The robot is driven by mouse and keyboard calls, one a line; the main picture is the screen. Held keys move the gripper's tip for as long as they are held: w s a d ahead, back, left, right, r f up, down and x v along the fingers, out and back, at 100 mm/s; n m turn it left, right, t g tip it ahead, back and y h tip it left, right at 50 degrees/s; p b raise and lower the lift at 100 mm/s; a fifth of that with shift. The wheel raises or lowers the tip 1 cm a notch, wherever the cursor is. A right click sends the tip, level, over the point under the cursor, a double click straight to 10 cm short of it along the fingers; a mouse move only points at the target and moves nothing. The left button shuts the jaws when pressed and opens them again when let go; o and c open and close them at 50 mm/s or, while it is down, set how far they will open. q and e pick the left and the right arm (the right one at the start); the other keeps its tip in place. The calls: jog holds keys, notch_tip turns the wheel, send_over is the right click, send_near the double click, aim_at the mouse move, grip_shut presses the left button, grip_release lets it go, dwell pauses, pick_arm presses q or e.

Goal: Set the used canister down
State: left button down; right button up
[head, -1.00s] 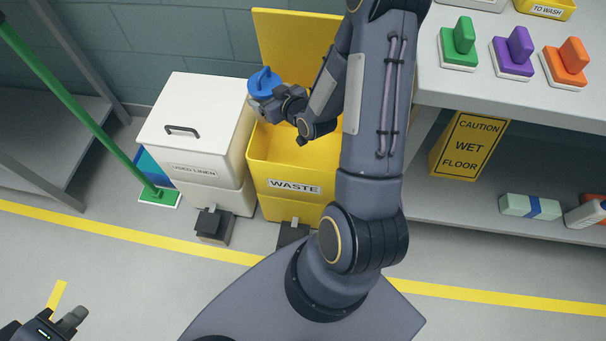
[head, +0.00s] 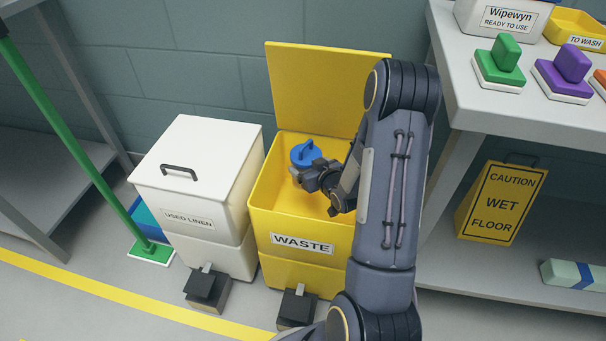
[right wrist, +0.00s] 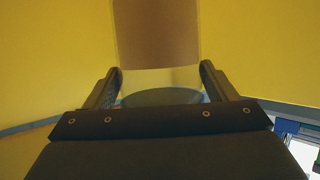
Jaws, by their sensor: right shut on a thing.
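The used canister (head: 304,153) shows as a blue round top with a raised handle. My right gripper (head: 299,174) is shut on it and holds it over the open mouth of the yellow waste bin (head: 280,224). I cannot tell from the head view how deep it hangs; its lower part is hidden. In the right wrist view, a blue rounded edge of the canister (right wrist: 160,97) shows between the two fingers, with yellow walls around. My left gripper is out of view.
The bin's yellow lid (head: 320,90) stands open behind. A closed white used linen bin (head: 205,190) stands close on the left. On the right is a shelf unit (head: 505,105) with coloured scrubbers and a wet floor sign (head: 499,203).

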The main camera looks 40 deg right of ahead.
notch_tip(320, 180, down, 2)
jog(key=shift+w+f, duration=0.1)
jog(key=shift+f, duration=0.15)
jog(key=b+x, duration=0.1)
jog(key=x, duration=0.1)
jog(key=b+x, duration=0.1)
jog(key=x, duration=0.1)
jog(key=shift+w+r, duration=0.15)
jog(key=shift+r, duration=0.2)
jog(key=shift+f, duration=0.2)
jog(key=shift+r, duration=0.1)
jog(key=shift+f+b, duration=0.65)
jog(key=shift+b, duration=0.15)
jog(key=o, duration=1.7)
